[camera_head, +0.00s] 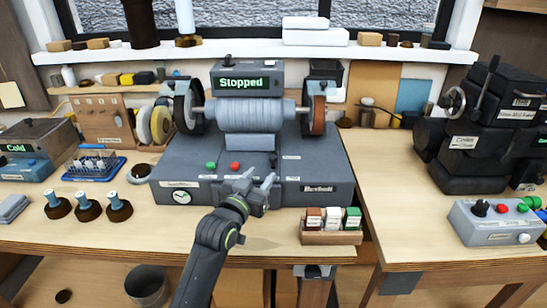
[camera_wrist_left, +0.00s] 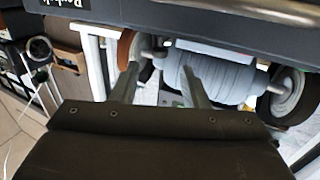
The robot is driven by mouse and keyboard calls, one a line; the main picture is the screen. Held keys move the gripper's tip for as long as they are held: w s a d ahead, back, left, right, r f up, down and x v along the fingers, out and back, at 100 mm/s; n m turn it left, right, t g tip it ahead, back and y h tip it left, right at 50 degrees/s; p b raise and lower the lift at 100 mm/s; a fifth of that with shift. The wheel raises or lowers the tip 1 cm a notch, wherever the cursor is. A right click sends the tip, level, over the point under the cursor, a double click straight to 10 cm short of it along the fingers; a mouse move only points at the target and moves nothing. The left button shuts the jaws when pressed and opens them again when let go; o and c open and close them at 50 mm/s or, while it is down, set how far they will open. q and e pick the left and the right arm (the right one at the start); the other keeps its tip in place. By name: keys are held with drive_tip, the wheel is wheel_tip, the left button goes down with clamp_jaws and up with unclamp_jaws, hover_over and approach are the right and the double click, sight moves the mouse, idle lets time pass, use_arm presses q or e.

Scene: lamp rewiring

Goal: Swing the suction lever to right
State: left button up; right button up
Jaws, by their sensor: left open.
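The bench grinder (camera_head: 320,160) stands on the middle of the bench, with a "Stopped" display on top and a wheel on each side. Its base carries a green button, a red button and small labels. I cannot clearly make out the suction lever; my gripper covers part of the base front. My left gripper (camera_head: 259,179) is open in front of the base, near its right-hand buttons and labels, with nothing seen between its fingers. In the left wrist view its two fingers (camera_wrist_left: 160,85) are apart, with the grinder's ribbed motor (camera_wrist_left: 212,78) beyond them. My right gripper is not in view.
A wooden box (camera_head: 332,238) of small blocks sits right of my arm. Several dark round pieces with pale stems (camera_head: 88,208) stand at left. A grey control box (camera_head: 497,222) and a dark machine (camera_head: 480,135) are at right. Bench space before the grinder is mostly clear.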

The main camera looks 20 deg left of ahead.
sight(273, 156)
use_arm(q)
drive_tip(key=w, duration=0.3)
drive_tip(key=shift+d+r, duration=0.15)
drive_tip(key=w, duration=0.4)
drive_tip(key=shift+w+d+p, duration=0.25)
drive_tip(key=shift+w+p, duration=0.1)
drive_tip(key=shift+p, duration=0.05)
drive_tip(key=shift+w, duration=0.65)
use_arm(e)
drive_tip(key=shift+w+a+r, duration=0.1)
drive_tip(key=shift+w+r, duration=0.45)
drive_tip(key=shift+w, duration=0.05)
use_arm(q)
clamp_jaws()
drive_tip(key=shift+d, duration=0.1)
